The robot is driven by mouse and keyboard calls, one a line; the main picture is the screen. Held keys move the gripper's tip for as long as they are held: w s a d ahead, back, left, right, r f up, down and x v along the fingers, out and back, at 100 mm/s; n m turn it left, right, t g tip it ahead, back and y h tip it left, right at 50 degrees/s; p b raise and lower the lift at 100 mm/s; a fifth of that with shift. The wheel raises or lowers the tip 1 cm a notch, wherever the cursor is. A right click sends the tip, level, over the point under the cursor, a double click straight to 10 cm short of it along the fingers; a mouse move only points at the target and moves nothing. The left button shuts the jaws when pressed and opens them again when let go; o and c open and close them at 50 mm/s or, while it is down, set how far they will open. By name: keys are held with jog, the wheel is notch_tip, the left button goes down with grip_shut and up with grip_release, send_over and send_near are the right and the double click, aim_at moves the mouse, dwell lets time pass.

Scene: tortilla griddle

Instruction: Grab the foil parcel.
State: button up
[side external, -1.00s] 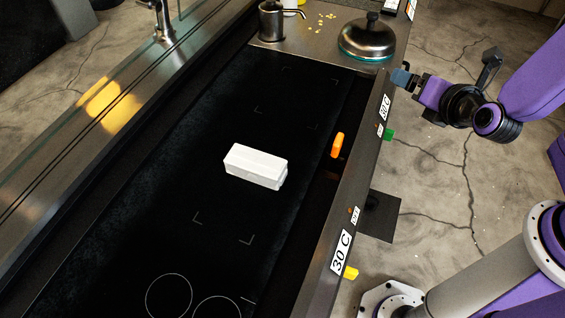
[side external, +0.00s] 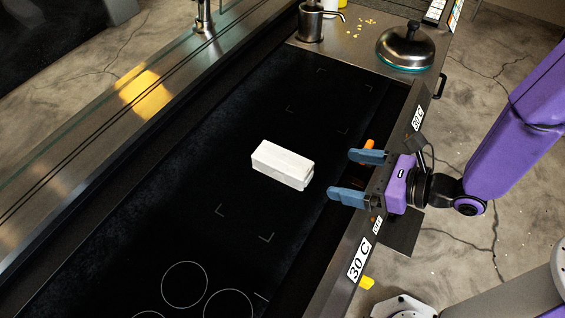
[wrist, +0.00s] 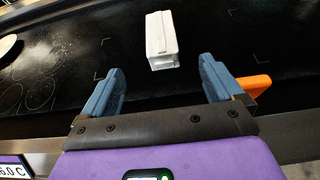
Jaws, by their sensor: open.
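The parcel is a white, foil-like oblong block (side external: 282,164) lying flat near the middle of the black griddle (side external: 225,120). In the wrist view the block (wrist: 161,40) lies ahead of my fingers, roughly midway between them, with its short end facing me. My gripper (side external: 346,175) is open and empty. Its two blue fingers reach over the griddle's right edge and point at the block, with a gap left between them. In the wrist view my gripper (wrist: 160,80) shows both fingertips apart with nothing between them.
An orange object (side external: 369,145) lies beside my far finger, and shows in the wrist view (wrist: 253,84). A domed metal lid (side external: 405,46) and a metal pot (side external: 310,22) stand at the back. The front rail (side external: 355,245) carries temperature labels. The griddle around the block is clear.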

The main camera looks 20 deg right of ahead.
aim_at(291, 163)
jog(key=x, duration=1.5)
jog(key=shift+f, duration=0.1)
jog(key=c, duration=1.2)
